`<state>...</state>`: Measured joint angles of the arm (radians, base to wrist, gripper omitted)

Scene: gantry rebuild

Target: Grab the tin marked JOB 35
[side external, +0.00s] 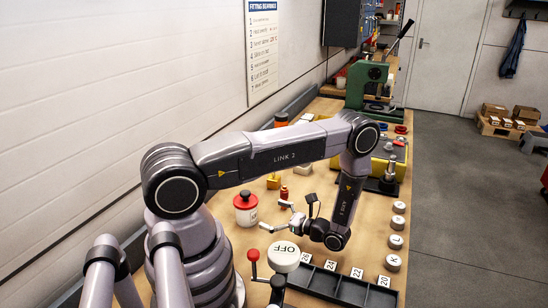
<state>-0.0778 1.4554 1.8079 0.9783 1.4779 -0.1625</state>
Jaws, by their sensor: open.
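I cannot read JOB 35 on anything in the side external view. A white tin with a red lid (246,210) stands on the wooden bench, with small marking on its front that is too small to read. My gripper (274,215) is open and empty above the bench, its fingers pointing left toward this tin. It looks a little to the right of the tin and apart from it.
A black compartment tray (345,288) with number cards lies at the front. Several lettered round pieces (396,241) line the right edge. A green press (368,85) stands behind.

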